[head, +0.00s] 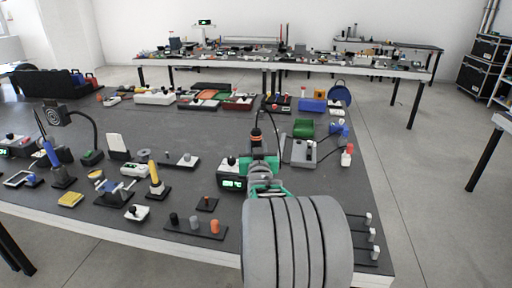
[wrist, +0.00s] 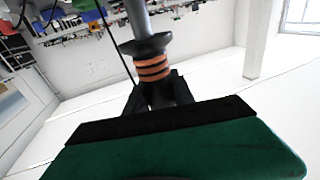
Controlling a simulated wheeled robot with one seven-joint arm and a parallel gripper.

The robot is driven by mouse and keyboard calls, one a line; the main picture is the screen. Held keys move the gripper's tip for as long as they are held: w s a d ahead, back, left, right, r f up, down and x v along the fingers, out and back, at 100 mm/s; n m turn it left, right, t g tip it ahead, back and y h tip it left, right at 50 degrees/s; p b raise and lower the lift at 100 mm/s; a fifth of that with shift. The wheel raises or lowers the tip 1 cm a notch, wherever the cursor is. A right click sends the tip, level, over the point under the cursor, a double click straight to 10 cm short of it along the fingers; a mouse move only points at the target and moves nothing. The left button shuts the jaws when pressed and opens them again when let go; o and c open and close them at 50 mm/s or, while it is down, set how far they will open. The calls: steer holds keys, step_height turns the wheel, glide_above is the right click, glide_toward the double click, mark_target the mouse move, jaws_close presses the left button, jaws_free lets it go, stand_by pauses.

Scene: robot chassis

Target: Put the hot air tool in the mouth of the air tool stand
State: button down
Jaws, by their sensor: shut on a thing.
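My gripper (head: 262,168), with green parts, is over the right part of the near dark table. It is shut on the hot air tool (head: 256,137), a dark body with orange bands. In the wrist view, my gripper's black fingers (wrist: 158,95) close around the tool's body below the orange bands, and its grey metal tube (wrist: 139,22) points up in the picture. The air tool stand is not clearly identifiable. A grey unit (head: 302,151) with a thin dark cable or arm stands just right of my gripper; I cannot tell whether it is the stand.
A station with a green display (head: 232,181) stands just left of my gripper. A green box (head: 304,128) and a blue box (head: 312,105) lie behind. A tray of knobs (head: 196,228) and a yellow-handled tool (head: 155,180) stand left. My arm hides the table's front right part.

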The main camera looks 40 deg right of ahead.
step_height(320, 180, down, 6)
steer(key=b, duration=0.5)
steer(key=shift+r, duration=0.15)
steer(key=shift+b, duration=1.25)
stand_by(0.9)
stand_by(0.3)
steer(key=shift+f+b, duration=0.35)
steer(key=shift+b, duration=0.1)
steer(key=shift+f+b, duration=3.2)
steer(key=shift+b, duration=0.1)
steer(key=c, duration=1)
jaws_free()
